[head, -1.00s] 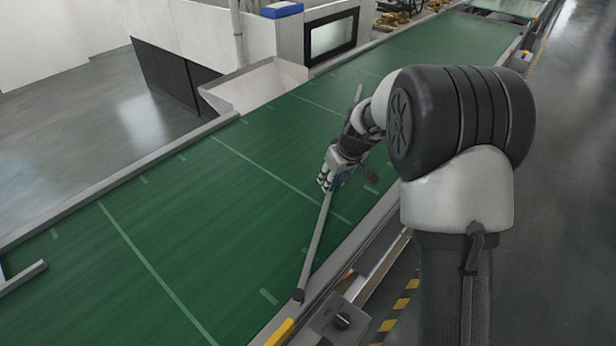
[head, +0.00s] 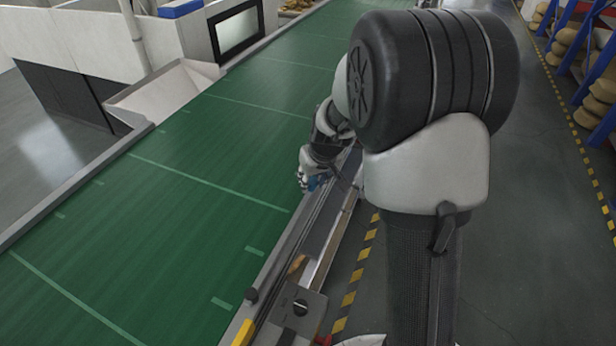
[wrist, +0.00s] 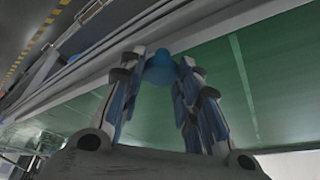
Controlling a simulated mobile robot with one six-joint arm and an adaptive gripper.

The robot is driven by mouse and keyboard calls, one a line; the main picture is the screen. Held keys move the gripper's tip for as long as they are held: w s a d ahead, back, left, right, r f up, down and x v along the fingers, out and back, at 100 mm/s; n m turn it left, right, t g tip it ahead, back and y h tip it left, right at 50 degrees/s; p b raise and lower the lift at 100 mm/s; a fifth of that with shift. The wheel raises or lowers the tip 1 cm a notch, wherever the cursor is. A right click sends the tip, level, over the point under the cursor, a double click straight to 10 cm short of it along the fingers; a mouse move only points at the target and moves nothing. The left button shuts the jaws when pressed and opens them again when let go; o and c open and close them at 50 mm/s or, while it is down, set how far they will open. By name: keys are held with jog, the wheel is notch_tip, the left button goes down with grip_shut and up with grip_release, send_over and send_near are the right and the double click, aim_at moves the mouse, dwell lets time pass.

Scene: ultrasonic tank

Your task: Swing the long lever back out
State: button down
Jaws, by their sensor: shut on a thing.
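The long grey lever has its dark round pivot end (head: 251,295) at the near right edge of the green belt. Its bar appears to run along the belt's side rail towards my gripper; the bar is hard to tell from the rail. My gripper (head: 305,185) is low over the belt's right edge, partly hidden behind my arm. In the wrist view, my fingers close around a round blue knob (wrist: 160,68), which seems to belong to the lever. The far part of the lever is hidden by my gripper and arm.
The green conveyor belt (head: 190,215) is clear. A white chute (head: 165,92) stands at the left edge. Blue shelving (head: 597,80) stands right.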

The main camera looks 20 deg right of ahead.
jog(key=shift+s+d, duration=0.1)
jog(key=c, duration=1.2)
grip_release()
jog(key=shift+s+d, duration=0.1)
jog(key=shift+d, duration=0.05)
jog(key=v, duration=1.2)
jog(key=shift+r, duration=0.1)
